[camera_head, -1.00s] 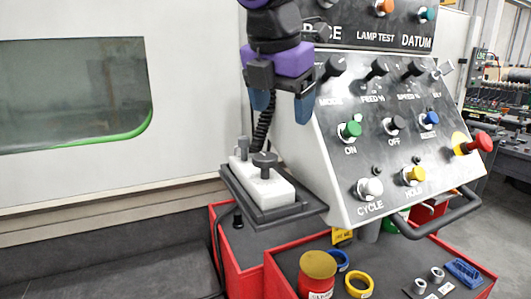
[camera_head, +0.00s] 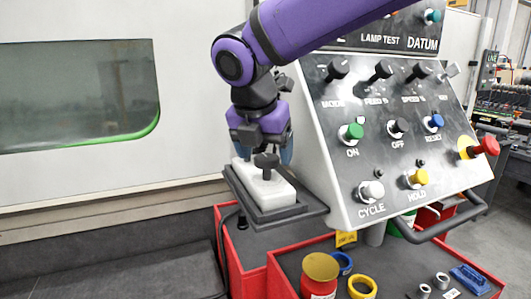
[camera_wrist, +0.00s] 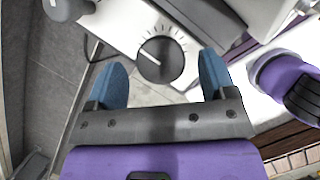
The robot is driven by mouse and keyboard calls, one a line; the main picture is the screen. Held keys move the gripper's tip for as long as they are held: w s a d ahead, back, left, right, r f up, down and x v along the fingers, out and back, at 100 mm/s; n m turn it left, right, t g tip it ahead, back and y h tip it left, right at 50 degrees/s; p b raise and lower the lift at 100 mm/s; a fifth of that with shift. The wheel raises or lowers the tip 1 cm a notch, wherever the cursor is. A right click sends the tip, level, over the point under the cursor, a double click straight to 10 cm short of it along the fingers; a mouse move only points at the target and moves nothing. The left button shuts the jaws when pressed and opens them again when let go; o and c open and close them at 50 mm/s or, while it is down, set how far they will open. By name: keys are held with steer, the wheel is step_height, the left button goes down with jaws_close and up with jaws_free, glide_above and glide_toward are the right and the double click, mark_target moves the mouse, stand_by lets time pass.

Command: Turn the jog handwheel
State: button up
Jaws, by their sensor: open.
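A white jog box on a dark tray stands left of the control panel, with a black knob (camera_head: 266,163) on a short stem at its front. A round dark dial (camera_wrist: 160,60) with a pointer line and tick marks around it shows in the wrist view. A greyer knob (camera_wrist: 68,8) is partly cut off at the upper left there. I cannot tell for sure which of these is the jog handwheel. My gripper (camera_head: 264,150) is open above the box, its blue fingers (camera_wrist: 160,75) pointing down either side of the dial. No contact is visible. My gripper hides the back of the box.
The sloped control panel (camera_head: 390,150) with buttons and knobs stands close on the right. A dark handle bar (camera_head: 440,225) juts from its lower edge. Red-edged trays (camera_head: 375,247) with a can, rings and small parts lie below. The machine's window (camera_head: 75,95) is at the left.

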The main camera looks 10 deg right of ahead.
steer(key=shift+w+d+f, duration=0.1)
steer(key=shift+w+f, duration=0.05)
steer(key=shift+f, duration=0.25)
steer(key=c, duration=0.9)
steer(key=shift+m, duration=0.3)
